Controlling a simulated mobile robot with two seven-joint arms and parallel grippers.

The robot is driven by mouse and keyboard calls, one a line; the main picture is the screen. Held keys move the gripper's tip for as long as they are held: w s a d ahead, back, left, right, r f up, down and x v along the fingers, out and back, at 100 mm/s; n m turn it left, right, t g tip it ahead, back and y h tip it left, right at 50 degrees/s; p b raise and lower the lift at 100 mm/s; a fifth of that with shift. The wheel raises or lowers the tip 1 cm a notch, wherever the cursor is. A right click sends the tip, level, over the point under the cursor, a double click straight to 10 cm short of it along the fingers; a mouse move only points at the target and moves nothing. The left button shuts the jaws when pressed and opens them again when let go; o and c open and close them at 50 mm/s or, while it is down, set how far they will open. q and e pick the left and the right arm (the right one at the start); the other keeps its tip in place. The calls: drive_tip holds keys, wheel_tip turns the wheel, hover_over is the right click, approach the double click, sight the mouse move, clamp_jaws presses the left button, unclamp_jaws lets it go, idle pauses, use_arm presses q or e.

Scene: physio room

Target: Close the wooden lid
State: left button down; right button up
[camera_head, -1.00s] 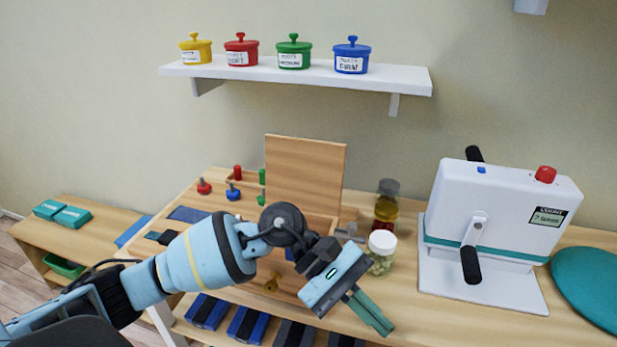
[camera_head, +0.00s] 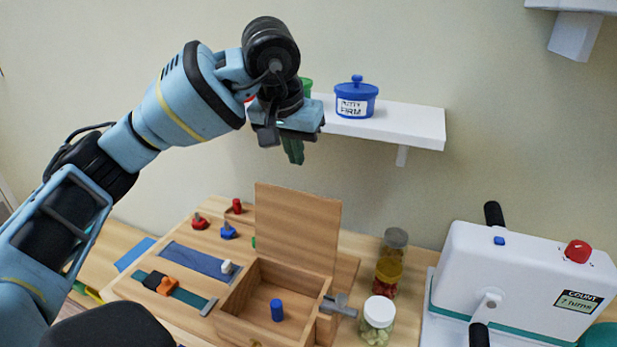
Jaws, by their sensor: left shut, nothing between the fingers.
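The wooden lid (camera_head: 297,228) stands upright, open, at the back edge of the wooden box (camera_head: 233,304). The box is open at the top, and a blue peg (camera_head: 277,310) stands inside it. A grey metal latch (camera_head: 340,306) sticks out at the box's right side. My left gripper (camera_head: 293,160) is shut and empty, pointing down, above the lid and in front of the wall shelf. It appears apart from the lid. My right gripper is out of view.
A blue putty pot (camera_head: 356,98) sits on the white shelf (camera_head: 415,122); my arm hides the shelf's left part. Jars (camera_head: 378,318) stand right of the box, with a white machine (camera_head: 510,275) beyond. Pegs and a strap (camera_head: 168,285) occupy the board at left.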

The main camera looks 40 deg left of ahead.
sight(299, 225)
use_arm(q)
drive_tip(key=d+x, duration=0.1)
drive_tip(key=x, duration=0.9)
drive_tip(key=shift+a, duration=0.35)
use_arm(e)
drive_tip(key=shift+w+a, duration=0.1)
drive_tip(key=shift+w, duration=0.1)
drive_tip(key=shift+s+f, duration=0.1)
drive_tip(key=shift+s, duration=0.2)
use_arm(q)
drive_tip(key=shift+s+d+r+t, duration=0.2)
drive_tip(key=shift+s+t, duration=0.1)
drive_tip(key=shift+s, duration=0.1)
drive_tip(key=shift+a, duration=0.15)
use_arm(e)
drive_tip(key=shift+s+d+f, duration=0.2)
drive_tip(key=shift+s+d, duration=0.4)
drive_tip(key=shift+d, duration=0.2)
